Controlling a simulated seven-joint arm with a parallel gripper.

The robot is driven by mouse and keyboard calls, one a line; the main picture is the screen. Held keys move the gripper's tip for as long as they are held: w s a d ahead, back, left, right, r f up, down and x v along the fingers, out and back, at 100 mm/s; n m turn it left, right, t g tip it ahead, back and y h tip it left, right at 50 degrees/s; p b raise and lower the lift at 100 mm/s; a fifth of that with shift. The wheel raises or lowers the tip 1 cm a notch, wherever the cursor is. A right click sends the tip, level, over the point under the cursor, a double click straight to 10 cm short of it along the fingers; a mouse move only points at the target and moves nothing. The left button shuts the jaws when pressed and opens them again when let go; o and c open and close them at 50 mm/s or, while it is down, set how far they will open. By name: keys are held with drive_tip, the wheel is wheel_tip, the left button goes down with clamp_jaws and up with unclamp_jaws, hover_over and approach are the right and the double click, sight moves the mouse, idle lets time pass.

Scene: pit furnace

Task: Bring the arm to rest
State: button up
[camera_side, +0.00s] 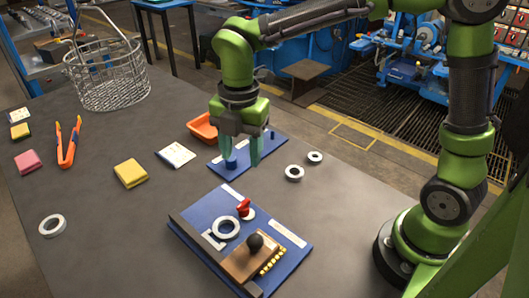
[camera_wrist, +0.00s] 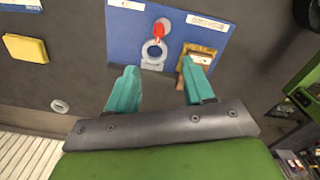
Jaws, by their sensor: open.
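My gripper (camera_side: 242,158) is open with nothing between its teal fingers. In the side view it hangs fingers-down over or beside the rear blue board (camera_side: 214,166), which has blue pegs; I cannot tell whether the fingertips touch anything. In the wrist view the two fingers of my gripper (camera_wrist: 158,76) stand wide apart. The front blue board (camera_side: 195,215) lies nearer the side camera, with a pale ring (camera_side: 226,228), a red knob (camera_side: 243,207) and a wooden block with a black ball (camera_side: 255,242). The front blue board (camera_wrist: 122,38) also shows beyond the fingers in the wrist view.
A wire basket (camera_side: 106,80) stands at the back left. Orange tongs (camera_side: 69,145), a yellow block (camera_side: 130,173), a pink block (camera_side: 28,162), a white card (camera_side: 176,155), an orange tray (camera_side: 203,127) and loose rings (camera_side: 294,173) lie on the grey table. The front left is mostly clear.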

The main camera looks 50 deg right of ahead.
drive_tip(key=s+d+r+m+t, duration=0.1)
drive_tip(key=s+d+m+t, duration=0.1)
drive_tip(key=m, duration=0.6)
drive_tip(key=s+d+r+m+t+y, duration=0.1)
drive_tip(key=s+d+r+m+t, duration=0.1)
drive_tip(key=s+d+m, duration=0.3)
drive_tip(key=s+d+r+m+t, duration=0.2)
drive_tip(key=d+m, duration=0.4)
drive_tip(key=m, duration=0.7)
drive_tip(key=shift+s+r+t+y, duration=0.25)
drive_tip(key=shift+s+t+y, duration=0.25)
drive_tip(key=shift+s, duration=0.55)
